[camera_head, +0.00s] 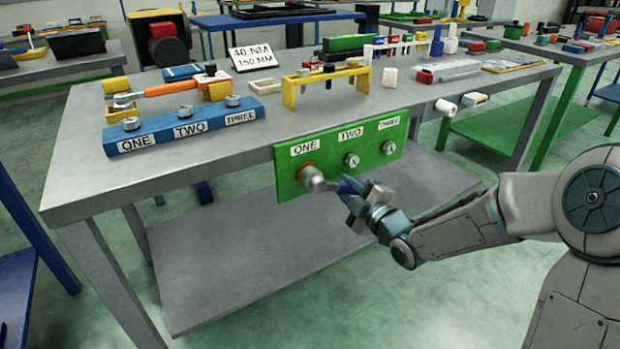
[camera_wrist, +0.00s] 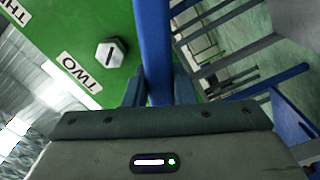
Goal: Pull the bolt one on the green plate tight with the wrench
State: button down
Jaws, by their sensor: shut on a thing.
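The green plate (camera_head: 330,163) hangs upright on the front edge of the grey table, labelled ONE, TWO and THREE. My gripper (camera_head: 353,192) is in front of it, shut on the blue handle of the wrench (camera_head: 312,178). The wrench's grey head is at the position under ONE, with a reddish ring showing around it. Bolt one is hidden by the head, so I cannot tell how fully it is seated. In the wrist view the blue handle (camera_wrist: 153,45) stands between my fingers (camera_wrist: 158,92), beside bolt two (camera_wrist: 111,52). Bolt two (camera_head: 351,160) and bolt three (camera_head: 388,147) are uncovered.
A blue block (camera_head: 185,132) with three bolts stands on the tabletop, with an orange-handled tool (camera_head: 180,88) behind it. A sign (camera_head: 252,57) reads 40 NM, 150 MM. A yellow rack (camera_head: 327,84) stands above the plate. A lower shelf (camera_head: 270,250) lies below; the floor in front is clear.

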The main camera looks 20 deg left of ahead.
jog(key=shift+d+r+n+b, duration=0.1)
jog(key=shift+r+n+b, duration=0.15)
jog(key=shift+b, duration=0.25)
dwell(0.4)
jog(key=shift+d, duration=0.1)
jog(key=shift+v, duration=2.85)
